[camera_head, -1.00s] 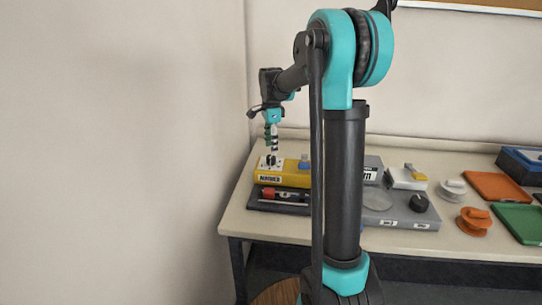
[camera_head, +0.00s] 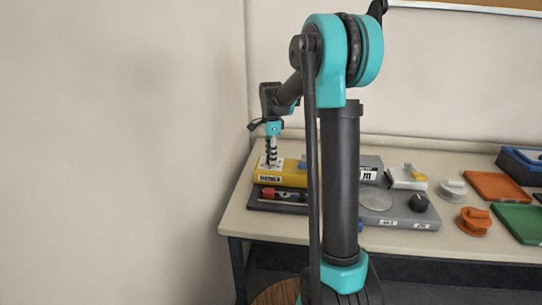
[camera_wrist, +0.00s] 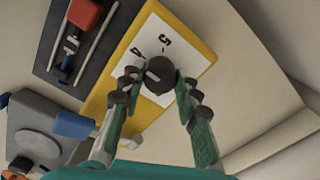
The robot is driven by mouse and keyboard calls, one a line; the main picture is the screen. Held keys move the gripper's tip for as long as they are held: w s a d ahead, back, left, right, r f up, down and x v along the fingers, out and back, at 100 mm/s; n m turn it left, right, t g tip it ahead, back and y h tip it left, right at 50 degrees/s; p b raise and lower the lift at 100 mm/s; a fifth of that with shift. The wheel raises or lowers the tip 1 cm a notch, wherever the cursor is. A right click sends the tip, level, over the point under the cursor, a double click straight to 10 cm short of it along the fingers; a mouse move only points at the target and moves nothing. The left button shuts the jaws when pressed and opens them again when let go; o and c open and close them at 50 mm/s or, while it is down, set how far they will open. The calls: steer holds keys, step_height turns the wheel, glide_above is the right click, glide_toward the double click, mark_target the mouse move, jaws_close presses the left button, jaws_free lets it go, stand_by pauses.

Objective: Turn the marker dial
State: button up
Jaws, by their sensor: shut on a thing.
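The yellow box (camera_wrist: 112,103) carries a white plate (camera_wrist: 190,48) with the numerals 4 and 5 in the wrist view. A dark round dial (camera_wrist: 159,76) with a light pointer mark stands on that plate. My gripper (camera_wrist: 160,82) has one finger on each side of the dial and is shut on it. In the head view my gripper (camera_head: 271,159) points straight down at the left end of the yellow box (camera_head: 294,173). The dial is mostly hidden there behind my fingers.
A dark tray with a red block (camera_head: 268,193) lies in front of the yellow box. To the right are a grey unit with a black knob (camera_head: 418,203), an orange round part (camera_head: 474,221) and several trays. A wall stands close on the left.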

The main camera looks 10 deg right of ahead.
steer(key=shift+c, duration=1.3)
steer(key=n, duration=0.4)
steer(key=shift+n, duration=0.4)
steer(key=n, duration=0.3)
steer(key=shift+n, duration=0.3)
steer(key=n, duration=0.3)
steer(key=shift+n, duration=0.3)
steer(key=n, duration=1.1)
steer(key=shift+n, duration=0.3)
